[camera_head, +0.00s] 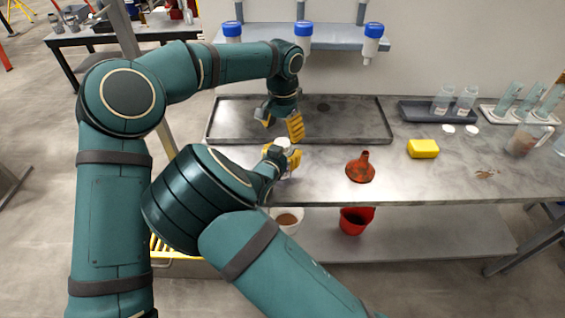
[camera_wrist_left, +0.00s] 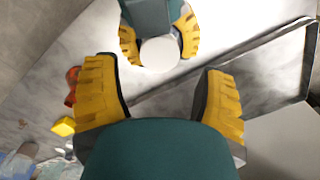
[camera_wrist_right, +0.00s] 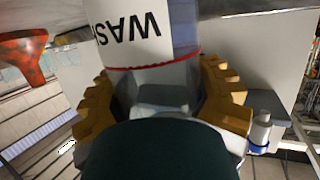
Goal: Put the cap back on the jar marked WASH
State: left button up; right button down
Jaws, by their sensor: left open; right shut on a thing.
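The jar marked WASH (camera_wrist_right: 130,30) fills the top of the right wrist view, with black letters on a white label and a red line. My right gripper (camera_head: 283,157) is shut on it above the near edge of the bench. The jar's white round top (camera_wrist_left: 160,54) faces my left gripper in the left wrist view; I cannot tell whether it is a cap. My left gripper (camera_head: 281,121) is open and empty, above and apart from the jar. Two loose white caps (camera_head: 448,129) (camera_head: 472,130) lie on the bench at the right.
A dark shallow tray (camera_head: 358,104) lies behind the grippers. A red funnel (camera_head: 360,168) and yellow block (camera_head: 423,148) stand to the right. Clear bottles (camera_head: 442,100) stand in a dark tray farther right. Blue-capped containers (camera_head: 303,30) hang above. Buckets (camera_head: 356,220) are below the bench.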

aim_at(283, 142)
pick_arm(q)
jog(key=shift+o, duration=0.4)
jog(key=shift+r+n, duration=1.7)
jog(key=shift+n, duration=0.3)
jog(key=shift+s+f, duration=0.1)
jog(key=shift+f, duration=3.9)
jog(key=c, duration=1.3)
jog(key=shift+m, duration=0.5)
jog(key=o, duration=1.3)
